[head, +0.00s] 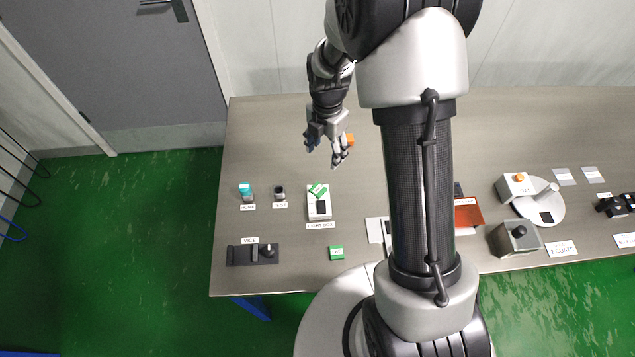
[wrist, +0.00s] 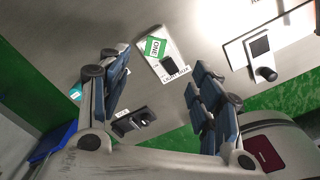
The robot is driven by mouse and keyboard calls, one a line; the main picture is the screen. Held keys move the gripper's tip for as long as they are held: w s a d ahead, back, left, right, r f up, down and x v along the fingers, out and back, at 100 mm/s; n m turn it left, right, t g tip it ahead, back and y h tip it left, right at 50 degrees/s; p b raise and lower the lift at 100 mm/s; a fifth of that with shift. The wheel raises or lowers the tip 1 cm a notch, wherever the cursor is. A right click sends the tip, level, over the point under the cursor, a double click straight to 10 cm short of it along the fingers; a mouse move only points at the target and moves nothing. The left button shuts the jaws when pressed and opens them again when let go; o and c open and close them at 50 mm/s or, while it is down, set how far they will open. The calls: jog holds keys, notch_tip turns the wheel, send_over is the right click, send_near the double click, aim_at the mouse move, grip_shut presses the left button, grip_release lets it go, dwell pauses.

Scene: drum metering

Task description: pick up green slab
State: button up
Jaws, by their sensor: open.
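A small green slab with white lettering (head: 318,190) lies tilted on top of the white light box (head: 319,208). In the wrist view the slab (wrist: 155,47) rests on the light box (wrist: 171,45), beyond my fingertips. A second small green piece with a label (head: 336,252) lies flat near the table's front edge. I cannot tell from its look whether it is a slab or a tag. My gripper (head: 325,155) is open and empty, above the table behind the light box. In the wrist view its fingers (wrist: 158,80) stand wide apart, with nothing between them.
A teal-capped bottle (head: 246,191) and a dark-topped jar (head: 279,193) stand left of the light box. A black vice (head: 252,254) is at the front left. An orange item (head: 350,140) is close to my gripper. My arm hides the table's middle.

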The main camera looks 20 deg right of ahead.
jog(key=b, duration=0.2)
send_over(322, 185)
jog(key=f, duration=1.1)
jog(key=shift+d+f, duration=0.1)
jog(key=shift+d, duration=0.2)
jog(key=f, duration=0.3)
jog(key=f+b, duration=0.1)
jog(key=f, duration=0.1)
jog(key=shift+a, duration=0.25)
jog(key=c, duration=1.1)
jog(key=shift+o, duration=0.2)
jog(key=shift+r, duration=0.15)
notch_tip(322, 185, up, 20)
jog(key=p, duration=0.3)
jog(key=shift+f, duration=0.2)
